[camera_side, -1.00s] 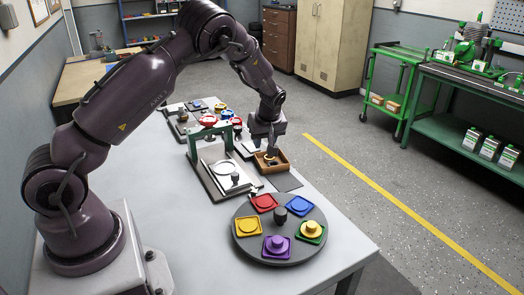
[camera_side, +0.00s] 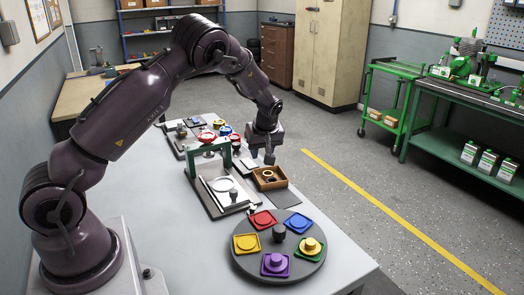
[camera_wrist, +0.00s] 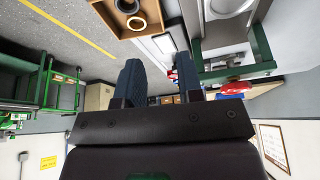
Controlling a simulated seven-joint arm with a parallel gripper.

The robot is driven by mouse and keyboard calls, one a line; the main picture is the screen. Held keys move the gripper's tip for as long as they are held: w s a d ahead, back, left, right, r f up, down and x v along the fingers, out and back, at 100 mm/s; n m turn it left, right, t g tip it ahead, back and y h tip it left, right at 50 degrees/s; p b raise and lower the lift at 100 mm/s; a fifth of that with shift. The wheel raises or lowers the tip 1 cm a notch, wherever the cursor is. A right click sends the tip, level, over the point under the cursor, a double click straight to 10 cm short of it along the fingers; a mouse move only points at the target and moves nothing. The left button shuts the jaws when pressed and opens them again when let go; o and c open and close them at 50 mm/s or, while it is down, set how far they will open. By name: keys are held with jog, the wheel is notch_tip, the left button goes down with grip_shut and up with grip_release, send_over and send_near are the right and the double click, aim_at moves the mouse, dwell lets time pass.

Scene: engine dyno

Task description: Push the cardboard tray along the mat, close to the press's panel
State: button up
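The brown open-topped tray (camera_side: 270,178) rests on the dark mat (camera_side: 287,198) right of the green-framed press (camera_side: 208,150). It holds a tan ring and a dark ring; the tray's wall also shows at the top of the wrist view (camera_wrist: 103,14). My gripper (camera_side: 269,161) points down at the tray's far side, with its tips near the far wall. I cannot tell whether they touch it. In the wrist view its two fingers (camera_wrist: 160,72) stand apart with nothing between them. A pale panel (camera_wrist: 165,43) lies between tray and press in the wrist view.
A round turntable (camera_side: 258,262) with coloured pieces stands at the near end of the table. Several small coloured parts lie behind the press. The table edge is close on the tray's right.

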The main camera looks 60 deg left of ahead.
jog(key=x, duration=1.3)
jog(key=shift+d, duration=0.15)
jog(key=shift+c, duration=0.2)
grip_shut()
grip_release()
jog(key=v, duration=1.3)
jog(key=shift+r, duration=0.1)
